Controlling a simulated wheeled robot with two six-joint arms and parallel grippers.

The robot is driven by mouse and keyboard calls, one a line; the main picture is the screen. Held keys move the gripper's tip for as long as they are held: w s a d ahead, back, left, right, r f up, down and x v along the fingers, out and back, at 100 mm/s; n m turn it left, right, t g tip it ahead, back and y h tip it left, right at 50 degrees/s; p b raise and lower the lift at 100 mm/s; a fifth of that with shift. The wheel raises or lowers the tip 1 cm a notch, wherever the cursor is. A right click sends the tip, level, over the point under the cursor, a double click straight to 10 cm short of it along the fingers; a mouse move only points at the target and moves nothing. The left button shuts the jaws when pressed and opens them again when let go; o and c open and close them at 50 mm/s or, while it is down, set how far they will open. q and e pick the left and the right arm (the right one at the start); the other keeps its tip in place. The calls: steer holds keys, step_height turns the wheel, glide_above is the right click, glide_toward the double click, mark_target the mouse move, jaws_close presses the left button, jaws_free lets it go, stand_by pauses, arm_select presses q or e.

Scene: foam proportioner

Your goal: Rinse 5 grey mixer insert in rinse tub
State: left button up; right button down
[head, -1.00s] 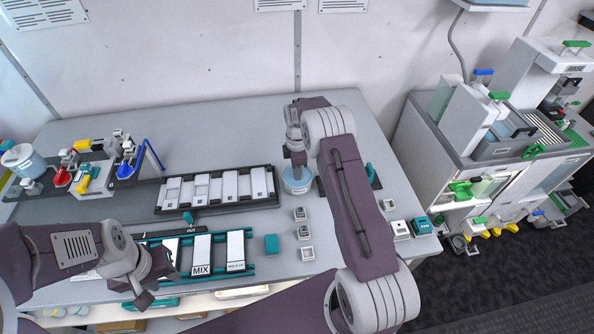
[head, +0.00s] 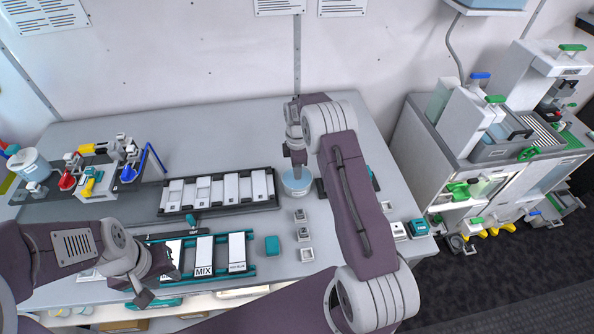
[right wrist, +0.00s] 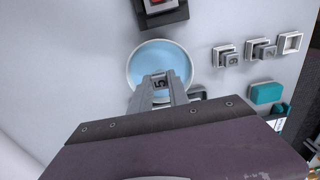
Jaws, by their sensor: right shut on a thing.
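The rinse tub (head: 297,187) is a round white bowl of light blue liquid at the middle of the bench; it also shows in the right wrist view (right wrist: 146,60). My right gripper (head: 297,163) points down over the tub. In the right wrist view it is shut on a grey mixer insert (right wrist: 160,82) with a dark 5 on top. The insert is over or in the liquid; I cannot tell how deep. My left gripper (head: 152,284) hangs over the bench's front left, away from the tub, its jaw opening unclear.
Small white holders stand right of centre, two with grey pieces (right wrist: 228,58) and one empty (right wrist: 290,42). A teal block (head: 272,246) is beside them. A dark stand with a red part (right wrist: 158,8) is close to the tub.

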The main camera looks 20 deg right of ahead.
step_height(320, 180, up, 6)
steer(key=p, duration=0.4)
steer(key=shift+r, duration=0.1)
